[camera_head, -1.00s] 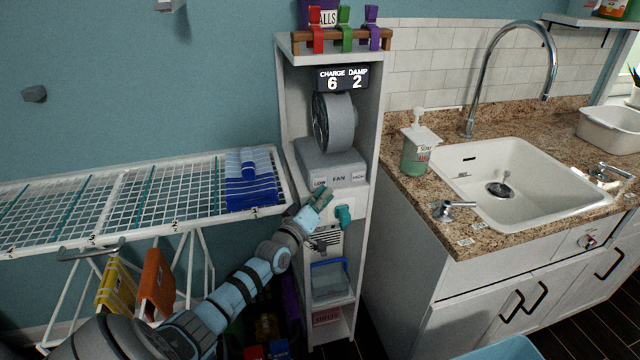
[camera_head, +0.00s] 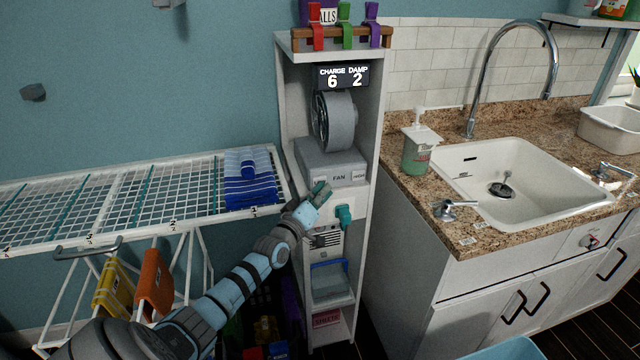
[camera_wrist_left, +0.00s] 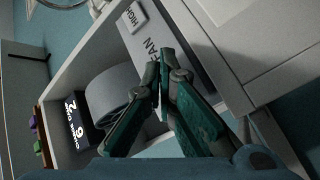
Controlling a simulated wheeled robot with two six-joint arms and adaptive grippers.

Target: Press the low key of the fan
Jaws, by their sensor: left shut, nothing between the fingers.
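The fan (camera_head: 335,122) is a grey round unit on a grey base (camera_head: 322,160) inside a tall white shelf unit. The base is labelled FAN, with the high key (camera_head: 359,176) at its right end. My left gripper (camera_head: 321,190) is shut and empty at the left part of the base's front, covering the spot of the low key. In the left wrist view the closed green fingertips (camera_wrist_left: 164,55) are in front of the base (camera_wrist_left: 150,50), beside the word FAN, with the high key (camera_wrist_left: 133,17) farther off. I cannot tell whether they touch. My right gripper is not in view.
A teal handle or knob (camera_head: 344,215) sits just below right of the gripper. A drying rack (camera_head: 120,205) with a striped blue towel (camera_head: 250,178) stands left; a sink counter (camera_head: 470,235) stands right.

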